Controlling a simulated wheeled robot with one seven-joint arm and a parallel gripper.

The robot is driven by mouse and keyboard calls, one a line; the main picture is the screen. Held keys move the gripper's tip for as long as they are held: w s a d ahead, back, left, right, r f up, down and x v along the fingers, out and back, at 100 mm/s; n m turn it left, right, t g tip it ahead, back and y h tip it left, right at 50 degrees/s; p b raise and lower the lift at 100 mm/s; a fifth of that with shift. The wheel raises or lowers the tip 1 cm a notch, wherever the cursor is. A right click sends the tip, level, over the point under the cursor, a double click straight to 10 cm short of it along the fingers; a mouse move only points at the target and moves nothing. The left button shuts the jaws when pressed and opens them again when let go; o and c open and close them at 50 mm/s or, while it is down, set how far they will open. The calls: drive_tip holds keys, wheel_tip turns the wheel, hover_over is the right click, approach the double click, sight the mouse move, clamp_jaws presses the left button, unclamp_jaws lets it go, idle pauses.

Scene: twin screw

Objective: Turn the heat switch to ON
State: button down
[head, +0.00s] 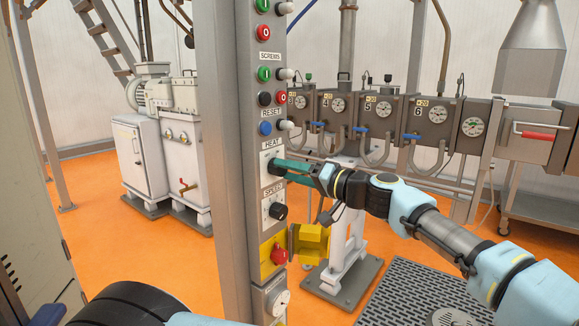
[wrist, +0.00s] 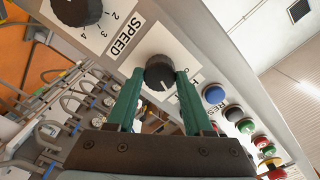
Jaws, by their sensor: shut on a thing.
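The heat switch is a black round knob on a white plate under the HEAT label. In the wrist view the knob (wrist: 159,71) sits between my two green fingertips, with a pale pointer mark on its face. My gripper (wrist: 160,82) is shut on it, one finger on each side. In the head view my gripper (head: 280,167) reaches the panel from the right, and its fingers mostly hide the knob. Lettering by the knob is partly covered, so I cannot tell which setting it points to.
The SPEED knob (head: 278,211) is just below on the same grey panel (head: 253,225). A blue RESET button (head: 265,128) and red, green and black buttons are above. A red switch on a yellow plate (head: 278,255) is lower. Gauged machinery (head: 385,115) stands behind.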

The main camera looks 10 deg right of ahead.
drive_tip(key=shift+m+p, duration=0.55)
drive_tip(key=shift+m, duration=0.55)
drive_tip(key=shift+c, duration=1.5)
unclamp_jaws()
drive_tip(key=b+v, duration=0.2)
drive_tip(key=v, duration=0.8)
drive_tip(key=shift+s+d, duration=0.3)
